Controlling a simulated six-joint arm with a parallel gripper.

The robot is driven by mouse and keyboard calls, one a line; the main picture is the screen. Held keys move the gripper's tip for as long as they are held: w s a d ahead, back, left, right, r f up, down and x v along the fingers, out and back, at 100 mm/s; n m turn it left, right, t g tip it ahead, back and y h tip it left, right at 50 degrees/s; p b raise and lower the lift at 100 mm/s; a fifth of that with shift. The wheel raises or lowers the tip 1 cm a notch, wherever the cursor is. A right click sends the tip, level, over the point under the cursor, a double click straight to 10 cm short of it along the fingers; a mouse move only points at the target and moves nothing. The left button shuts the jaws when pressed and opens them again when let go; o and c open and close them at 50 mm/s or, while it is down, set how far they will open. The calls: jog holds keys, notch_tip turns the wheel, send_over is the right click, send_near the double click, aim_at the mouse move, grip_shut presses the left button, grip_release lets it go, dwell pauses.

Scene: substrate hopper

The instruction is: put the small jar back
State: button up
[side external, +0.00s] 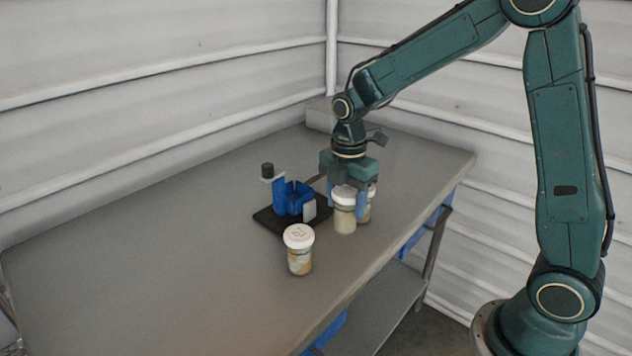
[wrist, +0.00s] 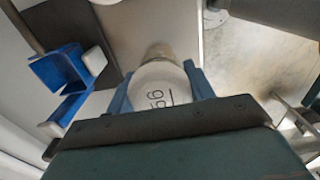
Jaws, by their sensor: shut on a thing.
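My gripper (side external: 346,200) points down over the table and is shut on a jar (side external: 345,220) with a white lid and pale contents. In the wrist view, a white lid (wrist: 158,88) with dark markings sits between the blue fingers. Whether the held jar's base touches the table is unclear. A second white-lidded jar (side external: 367,207) stands close behind it, partly hidden by a finger. A third jar (side external: 299,255), with a marked white lid and light brown contents, stands apart nearer the camera. I cannot tell from size which jar is the small one.
A blue holder (side external: 294,199) with a dark knob on its post stands on a black base (side external: 266,220), left of my gripper. It also shows in the wrist view (wrist: 62,70). The grey table (side external: 150,270) is clear at left; its edge lies right of the jars.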

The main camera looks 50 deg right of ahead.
aim_at(345, 221)
jog(key=shift+f, duration=0.6)
jog(key=shift+f, duration=2.1)
jog(key=shift+f, duration=0.15)
jog(key=o, duration=1.2)
notch_tip(345, 221, up, 12)
jog(key=shift+r, duration=0.15)
